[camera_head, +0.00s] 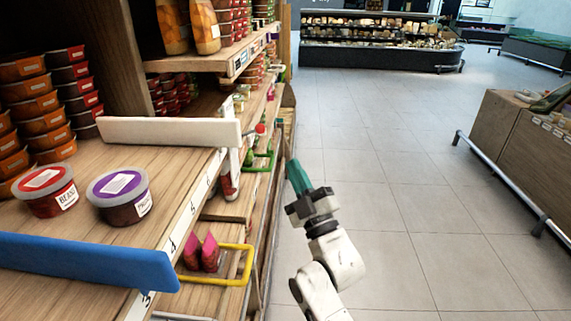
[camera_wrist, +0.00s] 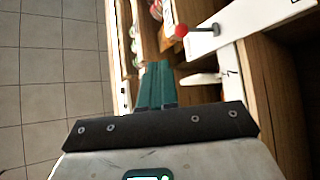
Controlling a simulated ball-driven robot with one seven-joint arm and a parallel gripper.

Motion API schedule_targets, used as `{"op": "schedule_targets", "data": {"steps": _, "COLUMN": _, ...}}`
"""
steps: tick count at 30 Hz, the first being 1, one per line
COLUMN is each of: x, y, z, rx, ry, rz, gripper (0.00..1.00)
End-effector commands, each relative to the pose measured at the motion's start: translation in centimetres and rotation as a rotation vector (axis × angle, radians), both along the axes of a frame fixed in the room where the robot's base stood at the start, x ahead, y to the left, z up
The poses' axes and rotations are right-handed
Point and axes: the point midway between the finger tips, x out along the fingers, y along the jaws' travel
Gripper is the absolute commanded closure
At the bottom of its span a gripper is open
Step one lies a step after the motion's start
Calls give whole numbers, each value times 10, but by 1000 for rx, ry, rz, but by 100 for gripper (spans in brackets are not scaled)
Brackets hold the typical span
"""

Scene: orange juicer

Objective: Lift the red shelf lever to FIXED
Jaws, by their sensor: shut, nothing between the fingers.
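The red lever knob (camera_head: 260,128) is small in the head view, at the end of the white divider on the shelf edge. In the wrist view the red knob (camera_wrist: 181,30) sits on a dark stem at a white plate (camera_wrist: 228,36), above and right of my fingers. My gripper (camera_head: 298,176) has green fingers that are together and empty. It is over the aisle side, right of the shelf edge and apart from the lever. The fingers (camera_wrist: 155,85) point toward the shelf front in the wrist view. No FIXED label is readable.
A blue divider (camera_head: 85,262) and a white divider (camera_head: 170,131) cross the wooden shelf. Two tubs, red-lidded (camera_head: 45,190) and purple-lidded (camera_head: 119,194), stand between them. A yellow frame (camera_head: 232,265) juts out below. The tiled aisle (camera_head: 400,200) is clear.

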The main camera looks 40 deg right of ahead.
Motion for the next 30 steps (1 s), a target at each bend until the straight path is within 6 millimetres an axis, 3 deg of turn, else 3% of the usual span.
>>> {"op": "schedule_targets", "data": {"steps": 3, "x": -19, "y": 1, "z": -10, "rx": -1, "ry": 2, "rz": -1, "gripper": 100}}
{"op": "schedule_targets", "data": {"steps": 9, "x": -37, "y": 1, "z": -15, "rx": 0, "ry": 2, "rz": -1, "gripper": 100}}
{"op": "schedule_targets", "data": {"steps": 30, "x": -40, "y": 1, "z": -14, "rx": 0, "ry": 1, "rz": 0, "gripper": 100}}
